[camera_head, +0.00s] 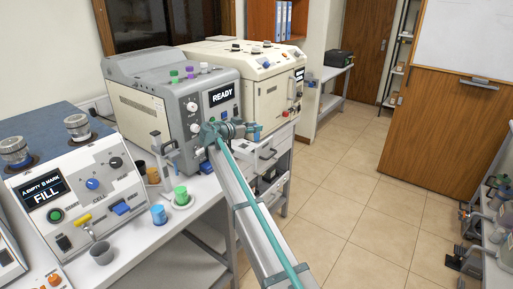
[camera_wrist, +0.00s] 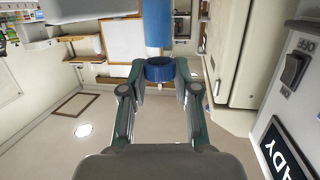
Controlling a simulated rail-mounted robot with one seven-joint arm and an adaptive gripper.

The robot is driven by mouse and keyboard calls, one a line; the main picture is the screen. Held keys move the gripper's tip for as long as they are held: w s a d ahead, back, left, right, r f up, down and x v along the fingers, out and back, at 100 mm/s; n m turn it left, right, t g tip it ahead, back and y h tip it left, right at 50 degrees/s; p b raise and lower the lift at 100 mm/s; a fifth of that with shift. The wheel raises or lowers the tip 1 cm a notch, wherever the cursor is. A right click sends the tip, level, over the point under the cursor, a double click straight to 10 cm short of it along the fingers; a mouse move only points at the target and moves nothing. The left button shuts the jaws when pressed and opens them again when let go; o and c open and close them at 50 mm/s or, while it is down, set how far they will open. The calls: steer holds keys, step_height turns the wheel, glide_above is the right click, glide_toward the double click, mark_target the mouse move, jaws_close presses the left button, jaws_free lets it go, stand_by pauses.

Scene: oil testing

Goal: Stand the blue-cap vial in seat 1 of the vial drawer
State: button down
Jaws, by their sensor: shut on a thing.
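My gripper (camera_head: 252,131) is in front of the right end of the grey machine with the READY screen, beside the cream machine. In the wrist view its two fingers (camera_wrist: 160,72) are shut on the blue cap (camera_wrist: 159,70) of the blue-cap vial. In the head view the vial is small and partly hidden by my gripper. A drawer-like front (camera_head: 267,154) shows below the gripper; I cannot make out seat 1.
The grey machine (camera_head: 148,110) and cream machine (camera_head: 262,62) stand close behind my gripper.

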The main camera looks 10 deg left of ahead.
step_height(320, 180, down, 7)
steer(key=shift+p, duration=1.1)
steer(key=shift+f, duration=0.25)
steer(key=shift+f, duration=0.2)
steer(key=c, duration=1.1)
jaws_free()
steer(key=shift+r, duration=0.1)
steer(key=shift+c, duration=0.2)
steer(key=shift+r, duration=0.1)
steer(key=b+v, duration=0.2)
steer(key=v, duration=0.5)
steer(key=shift+s+a+b, duration=0.15)
steer(key=shift+s+b, duration=0.05)
steer(key=shift+b, duration=0.2)
